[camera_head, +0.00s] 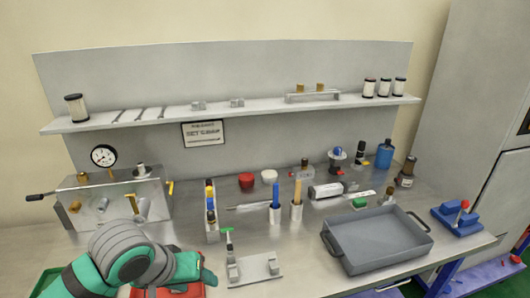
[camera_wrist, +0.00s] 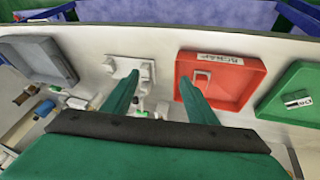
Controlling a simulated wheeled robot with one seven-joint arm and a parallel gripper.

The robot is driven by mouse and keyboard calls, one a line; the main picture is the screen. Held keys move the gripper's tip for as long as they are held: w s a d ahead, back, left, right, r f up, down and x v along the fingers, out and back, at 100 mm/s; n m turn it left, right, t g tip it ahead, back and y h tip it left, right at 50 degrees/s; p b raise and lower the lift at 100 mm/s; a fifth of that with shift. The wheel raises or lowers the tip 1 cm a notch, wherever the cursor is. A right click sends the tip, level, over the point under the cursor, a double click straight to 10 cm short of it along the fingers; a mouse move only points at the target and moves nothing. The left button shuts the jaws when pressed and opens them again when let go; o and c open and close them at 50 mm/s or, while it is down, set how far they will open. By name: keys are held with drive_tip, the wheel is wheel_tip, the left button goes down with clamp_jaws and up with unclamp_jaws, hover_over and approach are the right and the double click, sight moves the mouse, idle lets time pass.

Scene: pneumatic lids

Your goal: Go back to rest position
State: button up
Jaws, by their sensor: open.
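My gripper (camera_wrist: 158,78) shows in the wrist view with two green fingers spread apart. Nothing is held between them. Past the fingertips lie a white fixture plate (camera_wrist: 122,66) on the left and a red tray (camera_wrist: 240,78) on the right. In the head view my arm comes in from the bottom left, and its green end (camera_head: 187,268) is above the red tray (camera_head: 170,292), hiding most of it. The fingers are hard to make out there.
A metal block with a gauge (camera_head: 103,156) stands close behind my arm. The fixture plate (camera_head: 255,271), upright holders and a grey tray (camera_head: 378,241) lie to the right. A shelf (camera_head: 230,112) spans the back. A green tray (camera_wrist: 294,108) lies beside the red one.

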drive_tip(key=w+d+r+n+t+h, duration=0.1)
drive_tip(key=w+d+r+t+h, duration=0.4)
drive_tip(key=d, duration=0.6)
drive_tip(key=w+d+r+t+h, duration=0.3)
drive_tip(key=w+d+r+t, duration=0.3)
drive_tip(key=d, duration=0.4)
drive_tip(key=s+f+n+t+y, duration=0.1)
drive_tip(key=s+f+n+y, duration=0.15)
drive_tip(key=s+f, duration=0.4)
drive_tip(key=s+a+f+n+t+y, duration=0.1)
drive_tip(key=s+f+n+y, duration=0.2)
drive_tip(key=f, duration=0.6)
drive_tip(key=s+f+n+t+y, duration=0.1)
drive_tip(key=s+f+n+y, duration=0.1)
drive_tip(key=s+f+y, duration=0.45)
drive_tip(key=s+a+f+m+g+h, duration=0.1)
drive_tip(key=s+f+m, duration=0.3)
drive_tip(key=s, duration=0.7)
drive_tip(key=s+a+f+m+g, duration=0.2)
drive_tip(key=s+f+m, duration=0.3)
drive_tip(key=s, duration=0.7)
drive_tip(key=shift+s+a+h, duration=0.3)
drive_tip(key=shift+a+h, duration=0.1)
drive_tip(key=shift+a, duration=0.2)
drive_tip(key=shift+f+m, duration=0.1)
drive_tip(key=shift+m, duration=0.15)
